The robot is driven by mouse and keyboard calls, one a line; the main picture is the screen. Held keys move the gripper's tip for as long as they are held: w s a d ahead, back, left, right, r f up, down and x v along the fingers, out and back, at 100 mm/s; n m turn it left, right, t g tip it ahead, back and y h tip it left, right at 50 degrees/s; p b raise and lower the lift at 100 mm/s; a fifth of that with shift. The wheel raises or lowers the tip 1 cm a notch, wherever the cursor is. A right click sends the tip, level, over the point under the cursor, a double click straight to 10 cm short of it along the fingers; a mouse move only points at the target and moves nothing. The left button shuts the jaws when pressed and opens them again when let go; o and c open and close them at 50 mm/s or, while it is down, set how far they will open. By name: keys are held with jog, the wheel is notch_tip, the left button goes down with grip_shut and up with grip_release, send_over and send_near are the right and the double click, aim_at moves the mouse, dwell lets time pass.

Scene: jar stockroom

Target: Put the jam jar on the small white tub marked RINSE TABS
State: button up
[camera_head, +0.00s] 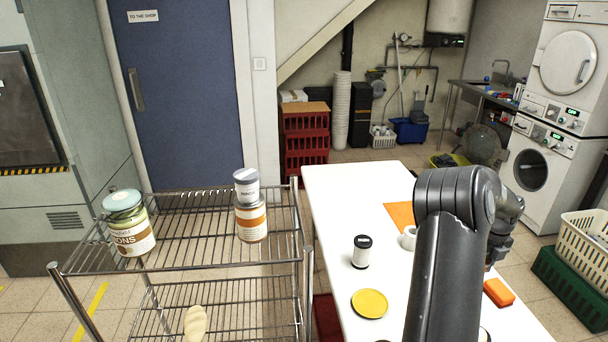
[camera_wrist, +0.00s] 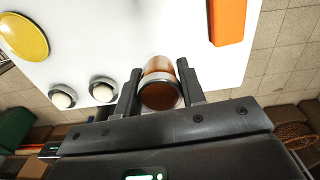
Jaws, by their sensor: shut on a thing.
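In the wrist view my gripper (camera_wrist: 159,70) is shut on a jar of brown-orange contents (camera_wrist: 160,92), which I take to be the jam jar. One round end of it faces the camera, and it is above or at the white table. In the head view my arm hides the jar. Another small pale tub with a grey lid (camera_head: 246,188) stands on an orange-labelled can (camera_head: 251,222) on the wire rack. I cannot read RINSE TABS on either.
The white table (camera_head: 335,205) also holds a yellow dish (camera_head: 369,303), an orange mat (camera_head: 399,214), a white cup-like thing (camera_head: 409,239) and an orange block (camera_head: 498,292). The wire rack (camera_head: 190,262) at left carries a large green-lidded jar (camera_head: 128,225).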

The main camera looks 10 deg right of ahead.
jog(key=w+a+r+n, duration=0.5)
jog(key=w+a+r, duration=0.2)
jog(key=a+r, duration=0.5)
jog(key=w+a+r+n, duration=0.6)
jog(key=a+r, duration=0.4)
jog(key=a, duration=0.5)
jog(key=s+a+r+n, duration=0.3)
jog(key=a+r+n, duration=0.1)
jog(key=a+r, duration=0.75)
jog(key=s+a+r+n, duration=0.4)
jog(key=a+r, duration=0.6)
jog(key=a, duration=0.3)
send_over(246, 174)
jog(key=f, duration=0.6)
jog(key=shift+d, duration=0.35)
jog(key=shift+w+a+f, duration=0.1)
jog(key=shift+a+f, duration=0.25)
jog(key=shift+f, duration=1.95)
jog(key=o, duration=1)
jog(key=shift+f, duration=0.1)
